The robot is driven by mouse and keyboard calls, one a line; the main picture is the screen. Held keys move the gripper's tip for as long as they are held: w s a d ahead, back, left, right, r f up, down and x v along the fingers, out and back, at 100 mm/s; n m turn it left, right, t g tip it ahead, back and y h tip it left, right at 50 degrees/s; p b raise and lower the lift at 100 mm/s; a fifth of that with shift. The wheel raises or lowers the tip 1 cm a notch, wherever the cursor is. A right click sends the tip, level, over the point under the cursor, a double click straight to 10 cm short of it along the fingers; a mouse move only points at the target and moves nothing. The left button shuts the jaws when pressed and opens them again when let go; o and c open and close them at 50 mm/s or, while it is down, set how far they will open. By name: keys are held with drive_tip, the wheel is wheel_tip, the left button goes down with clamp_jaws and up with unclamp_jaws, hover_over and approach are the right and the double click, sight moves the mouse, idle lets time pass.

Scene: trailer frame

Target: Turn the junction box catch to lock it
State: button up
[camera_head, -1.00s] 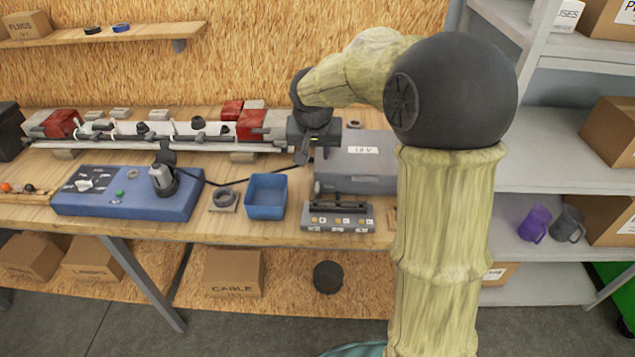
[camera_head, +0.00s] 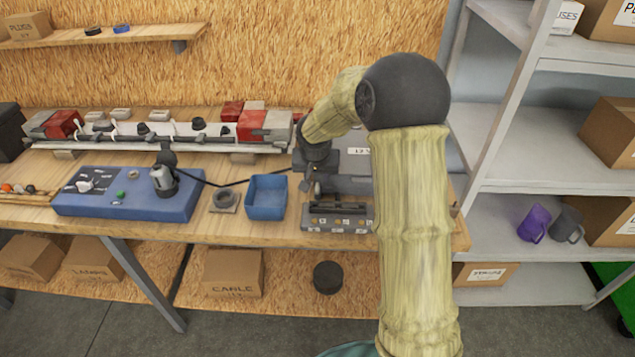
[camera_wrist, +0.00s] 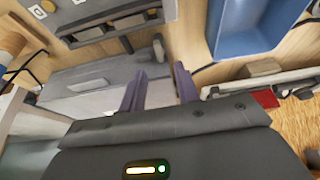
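The grey junction box (camera_head: 358,168) sits at the right end of the workbench, with a white label on top. In the wrist view the grey box (camera_wrist: 75,72) is at left, seen turned around. In the head view my gripper (camera_head: 311,183) is at the box's left front side, partly hidden by my wrist. Whether it touches the catch cannot be told.
A fuse panel (camera_head: 338,221) sits in front of the box. A blue tray (camera_head: 267,194) and a grey ring on a plate (camera_head: 224,200) lie to the left. A blue control unit (camera_head: 125,207) with a black cable stands further left. The trailer light bar (camera_head: 110,142) runs behind.

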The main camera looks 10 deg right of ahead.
sight(317, 186)
drive_tip(key=x, duration=0.5)
drive_tip(key=shift+w+f, duration=0.15)
drive_tip(key=shift+f, duration=0.15)
clamp_jaws()
